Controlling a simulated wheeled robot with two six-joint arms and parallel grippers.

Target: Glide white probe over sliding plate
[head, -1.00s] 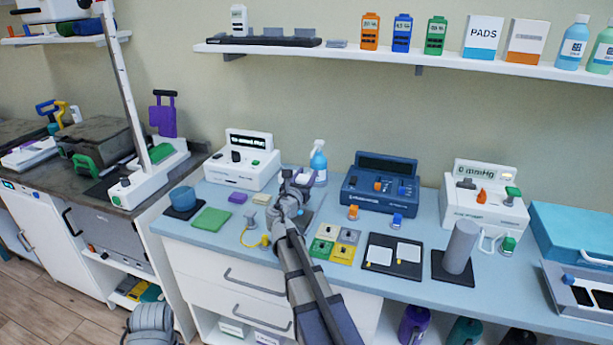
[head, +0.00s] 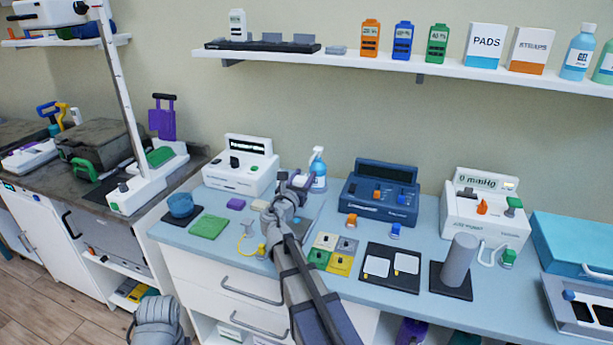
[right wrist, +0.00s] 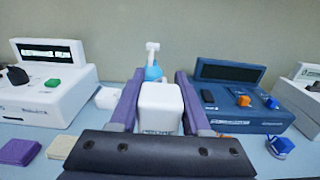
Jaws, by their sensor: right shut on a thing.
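My right gripper (head: 292,187) is over the blue counter, in front of the spray bottle. In the right wrist view its two purple fingers (right wrist: 160,88) are shut on a white block-shaped thing, which I take to be the white probe (right wrist: 160,108). The probe's lower end is hidden by the gripper body. In the head view the gripper and arm cover most of the probe. A flat grey-blue surface (head: 309,214) shows just right of the gripper and may be the sliding plate. I cannot tell whether the probe touches it.
A white device (head: 240,170) with a screen stands left of the gripper, a dark blue device (head: 380,193) right of it. The spray bottle (head: 318,172) is behind. Purple (head: 236,204) and green (head: 208,227) pads lie left; coloured squares (head: 333,252) lie in front right.

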